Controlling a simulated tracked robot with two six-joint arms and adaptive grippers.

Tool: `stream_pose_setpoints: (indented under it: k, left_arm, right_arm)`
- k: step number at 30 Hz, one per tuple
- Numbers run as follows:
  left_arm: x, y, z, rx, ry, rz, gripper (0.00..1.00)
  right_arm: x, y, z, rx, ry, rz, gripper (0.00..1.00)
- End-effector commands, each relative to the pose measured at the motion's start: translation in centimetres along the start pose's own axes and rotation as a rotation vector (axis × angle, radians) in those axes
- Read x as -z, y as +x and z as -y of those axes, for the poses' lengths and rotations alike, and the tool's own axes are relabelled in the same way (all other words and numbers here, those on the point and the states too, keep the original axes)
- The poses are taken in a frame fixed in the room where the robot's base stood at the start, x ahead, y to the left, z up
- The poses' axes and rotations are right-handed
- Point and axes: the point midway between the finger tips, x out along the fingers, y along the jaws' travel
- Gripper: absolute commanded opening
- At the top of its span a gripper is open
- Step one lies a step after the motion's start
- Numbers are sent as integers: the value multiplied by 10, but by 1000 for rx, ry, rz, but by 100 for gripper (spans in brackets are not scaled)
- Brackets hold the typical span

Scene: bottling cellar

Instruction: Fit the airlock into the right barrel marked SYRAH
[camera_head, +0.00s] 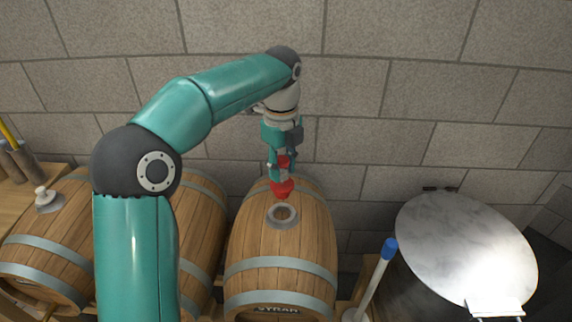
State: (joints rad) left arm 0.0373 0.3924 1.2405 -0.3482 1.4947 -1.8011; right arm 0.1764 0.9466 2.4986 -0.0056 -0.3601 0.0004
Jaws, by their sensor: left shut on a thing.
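The barrel marked SYRAH (250,243) lies on its side in the middle, its label cut off at the bottom edge of the view. On its top is an open bung hole with a pale grey ring (283,225). My left gripper (282,174) reaches in from above and is shut on the red airlock (283,187), which points downward. The airlock's lower end shows just behind the ring in the picture; its exact height above the barrel is hard to tell. The gripper's fingers partly hide the airlock. My right gripper is not in view.
A barrel (200,230) stands left of the SYRAH barrel, partly hidden by my left arm. Another barrel (45,255) at far left has a pale fitting (46,198) on top. Right are a white rod with blue cap (375,275) and a round metal lid (465,240). A stone wall is behind.

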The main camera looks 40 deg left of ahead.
Motion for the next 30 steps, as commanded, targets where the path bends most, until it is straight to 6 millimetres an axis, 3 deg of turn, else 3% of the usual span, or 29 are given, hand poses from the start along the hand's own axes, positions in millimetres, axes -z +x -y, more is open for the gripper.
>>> stream_pose_setpoints:
  k: [22, 30]
  left_arm:
    - [-2, 56, 0, 2, -5, 0, 0]
    - [-2, 65, 0, 1, -5, 0, 0]
  right_arm:
    - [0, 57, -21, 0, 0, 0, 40]
    - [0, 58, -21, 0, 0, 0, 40]
